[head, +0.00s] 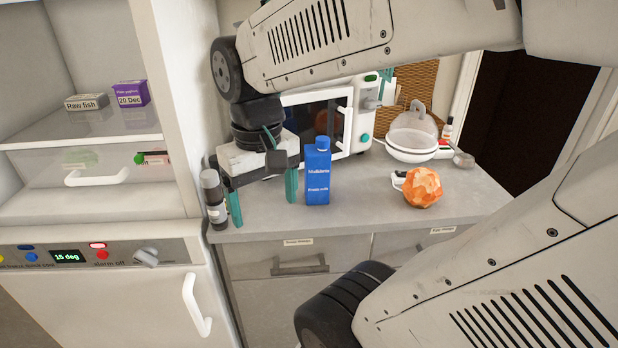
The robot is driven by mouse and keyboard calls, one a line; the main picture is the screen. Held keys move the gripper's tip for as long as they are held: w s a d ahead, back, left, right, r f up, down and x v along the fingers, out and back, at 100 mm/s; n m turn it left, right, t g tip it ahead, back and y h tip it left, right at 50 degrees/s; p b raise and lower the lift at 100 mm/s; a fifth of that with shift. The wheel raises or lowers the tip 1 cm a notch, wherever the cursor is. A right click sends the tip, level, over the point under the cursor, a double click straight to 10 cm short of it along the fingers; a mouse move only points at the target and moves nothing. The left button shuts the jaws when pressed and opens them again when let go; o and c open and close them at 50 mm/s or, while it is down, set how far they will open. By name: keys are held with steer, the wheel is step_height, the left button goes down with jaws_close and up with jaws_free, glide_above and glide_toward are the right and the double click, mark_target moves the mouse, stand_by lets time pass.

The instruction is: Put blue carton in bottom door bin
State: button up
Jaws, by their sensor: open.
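The blue carton (317,175) stands upright on the grey counter, with a blue cap and white lettering. My gripper (263,197) is open, its two teal fingers pointing down just left of the carton. The right finger is close to the carton's left side; I cannot tell whether they touch. Nothing shows between the fingers. The fridge (180,120) at the left has its upper compartment open to view. No door bin can be made out in this view.
A dark bottle (214,200) stands close to my left finger. A microwave (358,125) is behind the carton. An orange faceted object (423,188) and a domed white cooker (410,153) are to the right. Fridge shelves hold raw fish (86,102) and a purple box (131,94).

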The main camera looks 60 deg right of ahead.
steer(key=w+d+m, duration=0.3)
steer(key=d+m, duration=0.3)
steer(key=d, duration=0.2)
steer(key=r+m, duration=0.1)
steer(key=m, duration=1.6)
glide_above(318, 149)
steer(key=shift+r, duration=0.15)
steer(key=shift+m, duration=0.3)
steer(key=shift+f+m, duration=0.35)
steer(key=shift+m, duration=0.05)
step_height(318, 149, down, 7)
steer(key=shift+w+d+f, duration=0.1)
steer(key=shift+w, duration=0.05)
steer(key=c, duration=1.6)
steer(key=shift+c, duration=0.7)
steer(key=shift+r, duration=0.25)
